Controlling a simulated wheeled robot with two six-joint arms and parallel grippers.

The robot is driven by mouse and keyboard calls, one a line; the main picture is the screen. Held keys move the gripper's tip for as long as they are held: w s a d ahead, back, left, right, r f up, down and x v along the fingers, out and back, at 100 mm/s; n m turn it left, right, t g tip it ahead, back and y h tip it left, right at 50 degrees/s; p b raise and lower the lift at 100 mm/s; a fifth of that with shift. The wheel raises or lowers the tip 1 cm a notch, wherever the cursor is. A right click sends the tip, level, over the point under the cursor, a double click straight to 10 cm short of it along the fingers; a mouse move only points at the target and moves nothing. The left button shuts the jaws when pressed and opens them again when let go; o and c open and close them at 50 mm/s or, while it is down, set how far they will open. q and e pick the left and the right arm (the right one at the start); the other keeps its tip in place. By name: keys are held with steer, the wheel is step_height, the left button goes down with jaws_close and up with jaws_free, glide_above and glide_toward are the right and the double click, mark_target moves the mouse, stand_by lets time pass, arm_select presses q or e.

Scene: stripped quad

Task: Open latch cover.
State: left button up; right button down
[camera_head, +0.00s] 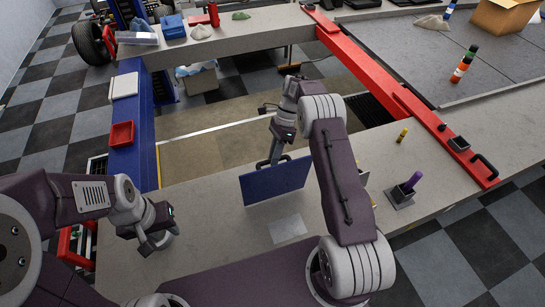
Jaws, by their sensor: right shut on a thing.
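A dark blue flat panel (275,185), which looks like the latch cover, stands raised above the grey table in front of me. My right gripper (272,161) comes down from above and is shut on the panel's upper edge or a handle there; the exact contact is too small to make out. A pale flat patch (287,229) lies on the tabletop just below the panel. My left gripper (152,240) hangs over the left part of the table, well apart from the panel; whether its fingers are open is unclear. The panel's far side is hidden.
A purple-topped item in a dark holder (405,191) and a small yellow item (402,135) stand right of my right arm. A long red beam (375,70) borders the right bench. A red tray (121,135) sits at left. The table (205,205) between my grippers is clear.

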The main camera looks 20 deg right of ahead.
steer(key=shift+f, duration=0.2)
steer(key=c, duration=1.4)
jaws_free()
steer(key=shift+o, duration=0.2)
steer(key=shift+w, duration=0.15)
steer(key=v, duration=0.7)
steer(key=shift+r, duration=0.25)
steer(key=shift+w+d, duration=0.1)
steer(key=shift+w, duration=0.05)
